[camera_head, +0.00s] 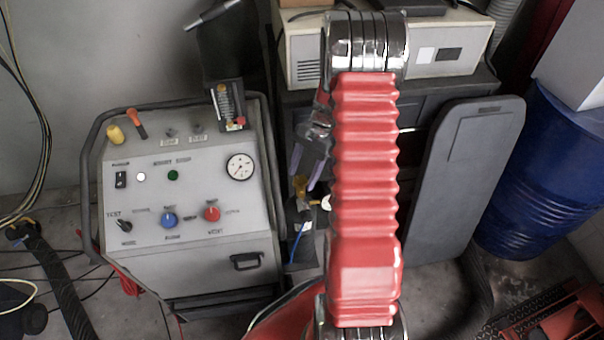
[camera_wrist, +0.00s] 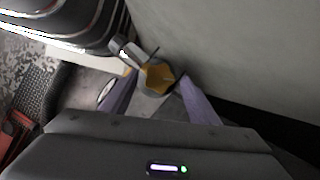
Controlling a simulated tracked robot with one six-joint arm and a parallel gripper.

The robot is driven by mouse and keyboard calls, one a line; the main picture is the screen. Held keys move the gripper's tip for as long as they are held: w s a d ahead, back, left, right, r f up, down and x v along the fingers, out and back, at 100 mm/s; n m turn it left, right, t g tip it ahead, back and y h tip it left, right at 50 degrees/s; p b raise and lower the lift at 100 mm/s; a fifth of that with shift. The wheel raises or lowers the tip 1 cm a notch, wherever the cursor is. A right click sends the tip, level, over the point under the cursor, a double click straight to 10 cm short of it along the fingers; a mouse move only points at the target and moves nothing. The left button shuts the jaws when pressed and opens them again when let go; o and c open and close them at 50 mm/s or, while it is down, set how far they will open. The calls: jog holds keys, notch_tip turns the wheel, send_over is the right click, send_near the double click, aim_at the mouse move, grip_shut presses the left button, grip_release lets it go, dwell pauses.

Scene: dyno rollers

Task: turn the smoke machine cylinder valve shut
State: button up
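The yellow valve knob (camera_head: 300,184) sits on top of a small dark cylinder (camera_head: 299,232) beside the grey smoke machine (camera_head: 195,200). In the wrist view the yellow knob (camera_wrist: 159,77) shows at the centre, with a dark and silver fitting (camera_wrist: 126,50) at its upper left. My gripper (camera_head: 304,181) points down at the knob; its two purple fingers are apart. In the wrist view my gripper (camera_wrist: 158,80) is open, with the knob between or just beyond the fingertips; the exact depth and any contact cannot be told. My red arm hides part of the cylinder's right side.
A dark cabinet (camera_head: 425,105) with a beige device (camera_head: 440,48) on it stands behind my arm. A grey board (camera_head: 465,180) and a blue drum (camera_head: 545,170) are at the right.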

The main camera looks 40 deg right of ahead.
jog(key=c, duration=0.9)
jog(key=shift+w+a, duration=0.1)
jog(key=shift+r+m, duration=0.1)
jog(key=shift+m, duration=0.3)
jog(key=shift+m+t, duration=0.4)
jog(key=shift+m, duration=0.1)
jog(key=shift+s+m+t+h, duration=0.15)
jog(key=shift+m+t, duration=0.3)
jog(key=shift+m, duration=0.75)
jog(key=shift+s+m+t+h, duration=0.15)
jog(key=shift+m+t, duration=0.3)
jog(key=shift+m, duration=0.75)
jog(key=shift+r, duration=0.1)
